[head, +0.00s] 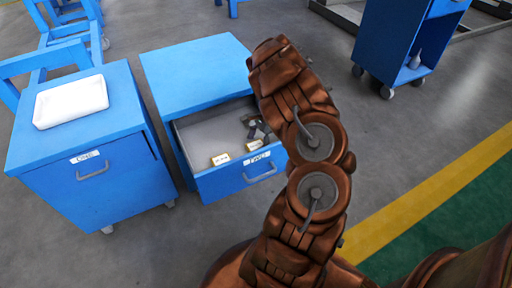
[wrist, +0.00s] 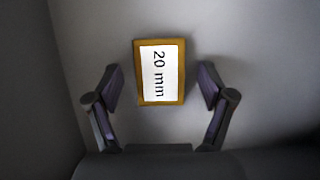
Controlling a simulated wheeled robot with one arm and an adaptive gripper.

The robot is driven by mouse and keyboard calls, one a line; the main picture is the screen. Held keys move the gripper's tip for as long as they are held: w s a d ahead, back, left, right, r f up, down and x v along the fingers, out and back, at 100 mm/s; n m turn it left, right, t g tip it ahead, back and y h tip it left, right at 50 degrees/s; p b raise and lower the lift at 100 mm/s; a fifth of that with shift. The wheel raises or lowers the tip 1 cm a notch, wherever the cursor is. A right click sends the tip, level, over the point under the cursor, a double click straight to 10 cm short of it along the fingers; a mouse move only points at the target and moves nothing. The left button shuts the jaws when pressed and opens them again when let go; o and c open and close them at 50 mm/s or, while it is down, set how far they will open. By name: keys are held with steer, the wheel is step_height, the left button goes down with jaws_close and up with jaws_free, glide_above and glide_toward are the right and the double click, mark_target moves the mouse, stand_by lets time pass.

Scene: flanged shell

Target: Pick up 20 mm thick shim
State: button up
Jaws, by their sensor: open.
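The 20 mm shim (wrist: 140,72) is a small yellow-brown block with a white label reading "20 mm". In the wrist view it lies on the grey drawer floor, between and just beyond my gripper's (wrist: 160,88) two fingers. The fingers are apart, with a gap to the shim on each side. In the head view two small labelled blocks lie in the open drawer, one at the left (head: 220,159) and one at the right (head: 254,146); their text is too small to read. My gripper (head: 257,128) is inside the drawer there, partly hidden by my arm.
The open drawer (head: 205,126) belongs to a blue cabinet (head: 195,70) labelled "TWO". A second blue cabinet (head: 92,140), labelled "ONE", stands at the left with a white tray (head: 70,102) on top. Drawer walls show at the left of the wrist view.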

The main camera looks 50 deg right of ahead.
steer(key=c, duration=1.4)
